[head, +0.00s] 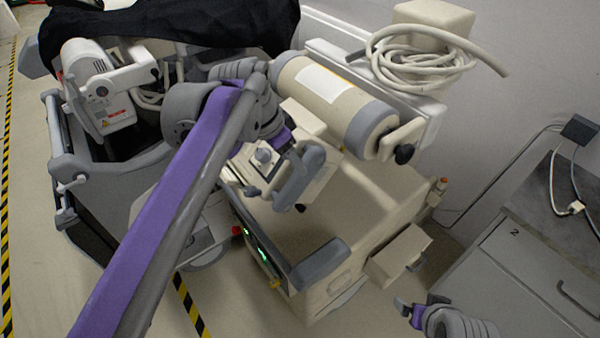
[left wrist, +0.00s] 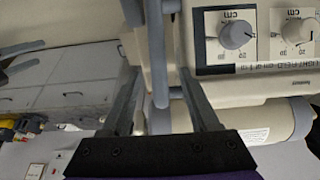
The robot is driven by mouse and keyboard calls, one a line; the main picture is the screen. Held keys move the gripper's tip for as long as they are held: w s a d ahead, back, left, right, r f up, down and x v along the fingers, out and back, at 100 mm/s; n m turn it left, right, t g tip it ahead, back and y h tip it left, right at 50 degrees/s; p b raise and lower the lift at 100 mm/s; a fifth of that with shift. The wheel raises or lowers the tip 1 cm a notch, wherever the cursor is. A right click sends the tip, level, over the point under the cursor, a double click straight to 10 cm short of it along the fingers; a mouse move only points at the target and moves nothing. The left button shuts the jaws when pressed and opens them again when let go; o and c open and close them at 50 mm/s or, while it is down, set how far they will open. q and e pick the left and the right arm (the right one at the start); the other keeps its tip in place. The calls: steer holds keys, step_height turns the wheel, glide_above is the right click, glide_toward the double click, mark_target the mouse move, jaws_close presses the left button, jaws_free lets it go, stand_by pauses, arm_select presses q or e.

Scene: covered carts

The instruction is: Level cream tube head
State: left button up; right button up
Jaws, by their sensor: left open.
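The cream tube head (head: 350,113) is a cream cylinder with grey end bands and a white label, lying tilted down to the right above the cream cart (head: 325,215). Below it hangs a collimator box with a grey handle (head: 297,178). In the left wrist view, collimator dials (left wrist: 236,30) marked "cm" show at upper right. My left gripper (left wrist: 157,75) is open, with a grey bar (left wrist: 156,50) between its fingers; I cannot tell whether they touch it. In the head view my wrist partly hides the collimator. My right gripper (head: 418,303) is open and empty at lower right.
A coiled cream hose (head: 420,55) lies behind the tube head. A grey cart with a second white tube head (head: 105,95) and black cover (head: 190,25) stands at left. A cabinet (head: 530,270) stands at right. An open box (head: 400,255) juts from the cream cart.

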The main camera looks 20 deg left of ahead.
mark_target(305, 179)
arm_select(q)
steer(key=x, duration=0.9)
steer(key=shift+d+f, duration=0.2)
steer(key=shift+f, duration=0.1)
jaws_close()
stand_by(1.0)
